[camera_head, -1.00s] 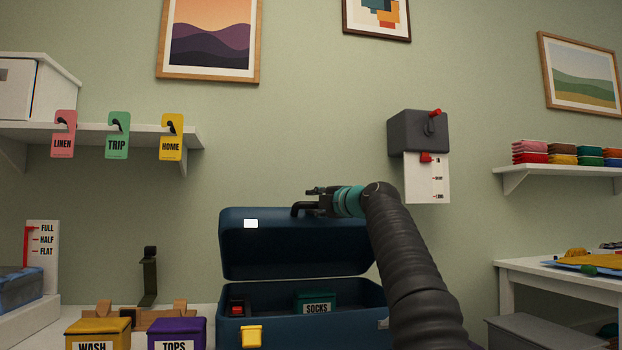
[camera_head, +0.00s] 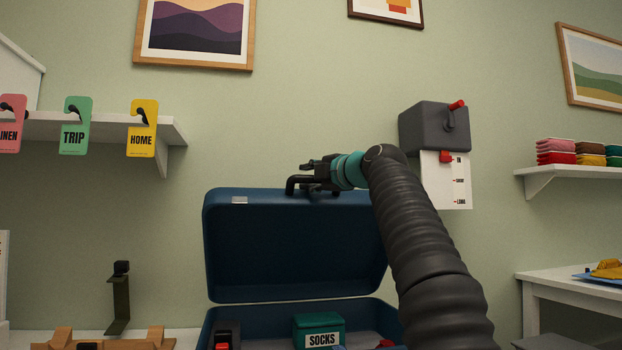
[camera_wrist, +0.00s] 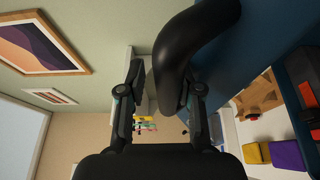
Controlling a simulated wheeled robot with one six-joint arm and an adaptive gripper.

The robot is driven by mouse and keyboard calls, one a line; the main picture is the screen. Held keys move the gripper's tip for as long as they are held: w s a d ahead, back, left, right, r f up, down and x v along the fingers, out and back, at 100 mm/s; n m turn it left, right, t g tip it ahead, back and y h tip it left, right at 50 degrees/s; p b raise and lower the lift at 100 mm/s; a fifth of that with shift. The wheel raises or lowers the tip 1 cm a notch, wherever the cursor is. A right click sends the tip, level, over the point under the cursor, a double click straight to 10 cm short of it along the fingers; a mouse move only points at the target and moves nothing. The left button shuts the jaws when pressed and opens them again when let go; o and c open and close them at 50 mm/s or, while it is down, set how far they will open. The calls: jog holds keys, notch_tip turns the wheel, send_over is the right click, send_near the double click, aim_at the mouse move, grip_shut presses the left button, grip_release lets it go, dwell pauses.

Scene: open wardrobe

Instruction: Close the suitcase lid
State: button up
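The blue suitcase lid (camera_head: 295,250) stands raised at the back of the suitcase base (camera_head: 285,313), its inside facing me. A black handle (camera_head: 291,184) sits at the lid's top edge. My gripper (camera_head: 306,178) is at that handle. In the wrist view the curved handle (camera_wrist: 180,55) passes between my fingers (camera_wrist: 162,98), close to the right one, with a gap to the left one. The fingers look open, not clamped. A green SOCKS box (camera_head: 319,329) and a black-and-red item (camera_head: 224,336) lie inside the base. The base's front is cut off below.
A grey wall box with a red lever (camera_head: 434,127) hangs right of the lid. A shelf with tags (camera_head: 110,128) is at left, a dark green stand (camera_head: 120,300) below it. A white table (camera_head: 560,290) is at right. Yellow (camera_wrist: 254,153) and purple (camera_wrist: 288,155) boxes show in the wrist view.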

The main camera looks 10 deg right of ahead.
jog(key=shift+a+r, duration=0.15)
jog(key=shift+a, duration=0.05)
jog(key=shift+d, duration=0.15)
jog(key=shift+s+d+f+b, duration=0.35)
jog(key=shift+s+b, duration=0.2)
jog(key=shift+b, duration=0.2)
jog(key=shift+s+d+f+b, duration=0.25)
jog(key=shift+s+f+b, duration=0.25)
jog(key=shift+b, duration=0.2)
jog(key=s+d+f, duration=0.5)
jog(key=s+d, duration=0.1)
jog(key=s, duration=0.4)
dwell(0.5)
jog(key=shift+s+a+f, duration=0.1)
